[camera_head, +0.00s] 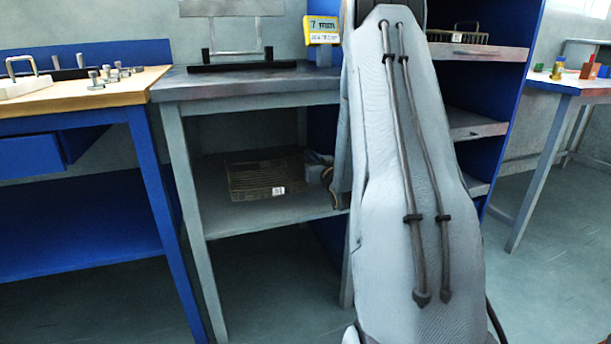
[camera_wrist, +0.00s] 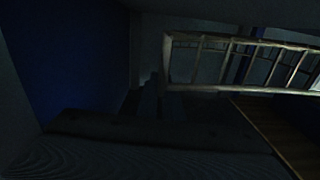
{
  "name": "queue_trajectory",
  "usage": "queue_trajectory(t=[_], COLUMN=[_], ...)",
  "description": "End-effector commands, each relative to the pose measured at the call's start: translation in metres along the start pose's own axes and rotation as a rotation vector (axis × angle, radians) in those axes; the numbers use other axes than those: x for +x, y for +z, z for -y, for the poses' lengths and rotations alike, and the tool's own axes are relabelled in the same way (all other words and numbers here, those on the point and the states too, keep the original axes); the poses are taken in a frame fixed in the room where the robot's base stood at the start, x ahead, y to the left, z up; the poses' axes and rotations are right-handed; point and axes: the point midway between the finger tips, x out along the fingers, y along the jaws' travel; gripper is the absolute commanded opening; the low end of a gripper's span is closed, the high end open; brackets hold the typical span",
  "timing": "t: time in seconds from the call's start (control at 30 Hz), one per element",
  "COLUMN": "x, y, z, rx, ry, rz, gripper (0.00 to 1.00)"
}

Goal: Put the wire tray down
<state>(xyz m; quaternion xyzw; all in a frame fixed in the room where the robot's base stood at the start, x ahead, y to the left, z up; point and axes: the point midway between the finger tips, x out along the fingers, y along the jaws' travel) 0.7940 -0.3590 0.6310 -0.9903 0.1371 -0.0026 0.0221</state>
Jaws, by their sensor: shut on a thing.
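The wire tray (camera_head: 262,178) is a dark wire basket with a white label on its near side. It is at the lower shelf (camera_head: 235,218) of the grey table, looking level; I cannot tell whether it rests on the shelf or hangs just above it. My gripper (camera_head: 313,168) is at the tray's right end, shut on it, and partly hidden by my arm. In the dark wrist view, pale wire bars of the tray (camera_wrist: 240,62) cross the upper right. The fingertips are hard to make out there.
The grey tabletop (camera_head: 240,85) is above the tray, with table legs at either side. A yellow display marked 7 (camera_head: 321,30) stands on top. A blue rack to the right holds another wire tray (camera_head: 460,37). A wooden-topped blue bench (camera_head: 110,95) is at left.

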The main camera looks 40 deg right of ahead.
Motion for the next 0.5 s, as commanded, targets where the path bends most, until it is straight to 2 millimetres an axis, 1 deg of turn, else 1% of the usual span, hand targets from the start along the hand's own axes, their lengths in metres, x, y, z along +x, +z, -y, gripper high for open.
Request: queue_trajectory(t=[0.03,0.17,0.37,0.4,0.5], x=[0.001,0.001,0.001,0.001,0.001], y=[0.008,0.018,0.045,0.047,0.047], z=[-0.001,-0.001,-0.002,-0.002,-0.002], rx=[0.001,0.001,0.001,0.001,0.0], ry=[0.0,0.0,0.0,0.0,0.0], rz=[-0.001,-0.002,0.0,-0.002,-0.004], gripper=[0.0,0.0,0.0,0.0,0.0])
